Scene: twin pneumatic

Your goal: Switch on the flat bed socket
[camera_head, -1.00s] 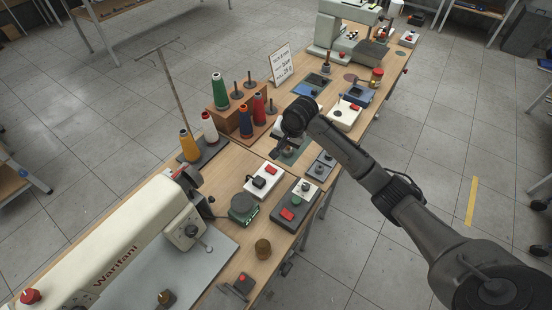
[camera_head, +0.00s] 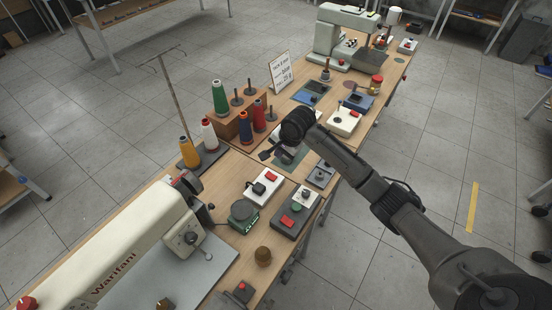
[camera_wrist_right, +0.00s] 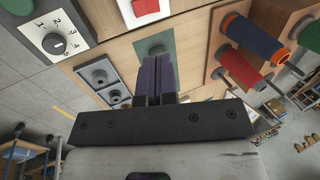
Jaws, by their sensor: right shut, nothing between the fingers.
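A white socket block (camera_head: 263,187) with a red switch (camera_head: 270,176) and a black plug stands on the near table, beyond the flat bed sewing machine (camera_head: 130,250). I cannot tell which way its switch is set. A white block with a red switch (camera_wrist_right: 146,7) shows at the top edge of the wrist view. My right gripper (camera_head: 266,154) is shut and empty above the table, behind the white socket and apart from it. Its closed dark fingers (camera_wrist_right: 154,62) show in the wrist view, in front of a green pad (camera_wrist_right: 157,42). My left gripper is out of view.
A dark box (camera_head: 289,222) with a red switch and dial stands right of the socket. A round green-topped device (camera_head: 243,214) is in front. Thread spools (camera_head: 246,128) stand close left of my gripper. A cream block (camera_head: 343,122) is farther back.

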